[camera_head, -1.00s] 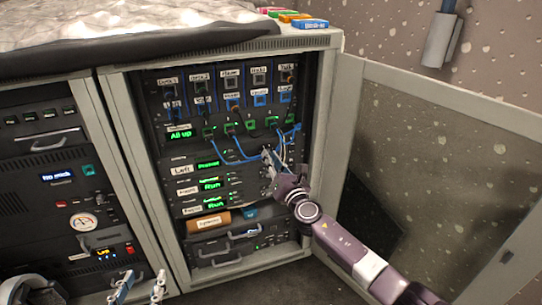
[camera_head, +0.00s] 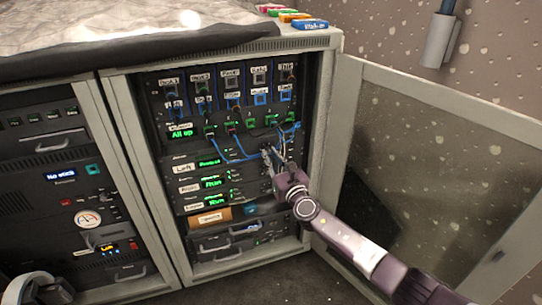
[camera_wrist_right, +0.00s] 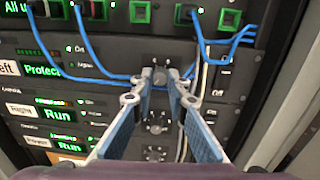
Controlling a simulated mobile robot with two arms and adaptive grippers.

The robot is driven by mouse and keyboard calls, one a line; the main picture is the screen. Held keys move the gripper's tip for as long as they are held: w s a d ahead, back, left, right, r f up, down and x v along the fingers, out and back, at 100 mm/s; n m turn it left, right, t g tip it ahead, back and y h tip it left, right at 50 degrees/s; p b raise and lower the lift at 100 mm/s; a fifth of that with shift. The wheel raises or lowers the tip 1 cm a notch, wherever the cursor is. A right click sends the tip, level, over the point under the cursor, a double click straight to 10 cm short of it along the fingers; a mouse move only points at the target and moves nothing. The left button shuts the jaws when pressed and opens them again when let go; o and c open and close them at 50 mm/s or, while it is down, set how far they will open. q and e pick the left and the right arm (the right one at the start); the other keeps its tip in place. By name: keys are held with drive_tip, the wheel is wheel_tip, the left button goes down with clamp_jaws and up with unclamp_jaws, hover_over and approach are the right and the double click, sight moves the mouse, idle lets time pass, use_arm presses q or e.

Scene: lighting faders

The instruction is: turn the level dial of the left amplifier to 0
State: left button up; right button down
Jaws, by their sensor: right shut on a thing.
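The left amplifier (camera_head: 209,163) is a dark rack unit labelled "Left", with a green display that seems to read "Protect". Its display also shows in the wrist view (camera_wrist_right: 42,70). My right gripper (camera_wrist_right: 160,78) is shut on the level dial (camera_wrist_right: 160,75) at the unit's right side. In the head view my right gripper (camera_head: 275,162) reaches into the rack from the right. My left gripper is not in view.
Blue cables (camera_wrist_right: 95,68) loop just above the fingers, and a pale cable hangs close to the right finger. Two similar amplifiers showing "Run" (camera_wrist_right: 57,115) sit below, with their own dials (camera_wrist_right: 156,122). The open cabinet door (camera_head: 430,150) stands to the right.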

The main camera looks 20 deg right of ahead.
drive_tip(key=shift+f, duration=0.15)
drive_tip(key=c, duration=1.9)
unclamp_jaws()
drive_tip(key=shift+s, duration=0.1)
drive_tip(key=s, duration=0.8)
drive_tip(key=s+d, duration=0.1)
drive_tip(key=s, duration=0.2)
drive_tip(key=shift+s, duration=0.4)
